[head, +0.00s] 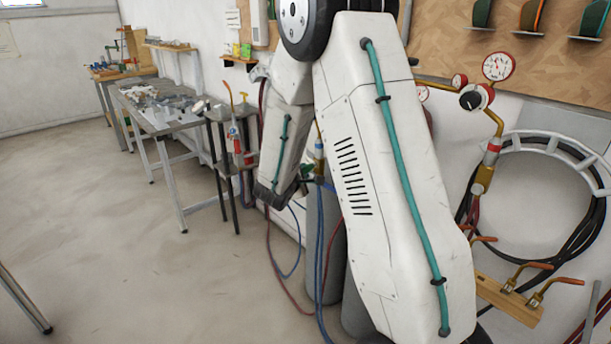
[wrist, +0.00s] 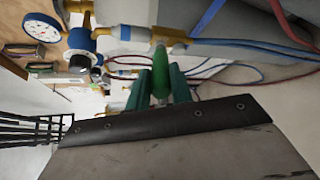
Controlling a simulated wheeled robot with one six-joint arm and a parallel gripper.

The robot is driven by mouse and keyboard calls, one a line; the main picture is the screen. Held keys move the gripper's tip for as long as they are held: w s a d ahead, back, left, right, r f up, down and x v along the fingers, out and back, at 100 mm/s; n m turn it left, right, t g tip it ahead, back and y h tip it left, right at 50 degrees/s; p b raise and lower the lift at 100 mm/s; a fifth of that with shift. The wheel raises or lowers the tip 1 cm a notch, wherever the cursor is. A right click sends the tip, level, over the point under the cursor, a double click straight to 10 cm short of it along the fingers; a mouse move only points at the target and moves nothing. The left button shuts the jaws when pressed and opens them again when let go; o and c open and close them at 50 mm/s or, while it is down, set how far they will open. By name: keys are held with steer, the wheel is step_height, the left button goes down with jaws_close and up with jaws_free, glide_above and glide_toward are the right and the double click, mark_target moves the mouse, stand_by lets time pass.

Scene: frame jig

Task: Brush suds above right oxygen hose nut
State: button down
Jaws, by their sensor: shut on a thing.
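In the wrist view, my gripper (wrist: 161,88) has two dark green fingers closed on a rounded green handle, which I take to be the brush (wrist: 160,68). Its bristles cannot be made out. The handle's far end is close to a brass hose nut (wrist: 173,38) on a line with blue fittings; whether they touch I cannot tell. I cannot tell for sure which nut is the right oxygen one, and no suds are visible. In the head view, my arm hides most of this area.
Grey cylinders (head: 325,250) stand behind my arm, with blue and red hoses (head: 272,255) hanging to the floor. A metal worktable (head: 165,120) stands at left; the floor there is clear.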

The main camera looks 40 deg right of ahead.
steer(key=shift+w, duration=0.9)
steer(key=a, duration=0.6)
steer(key=shift+s, duration=0.15)
steer(key=shift+a, duration=0.15)
steer(key=a, duration=0.2)
steer(key=shift+a, duration=0.35)
stand_by(0.4)
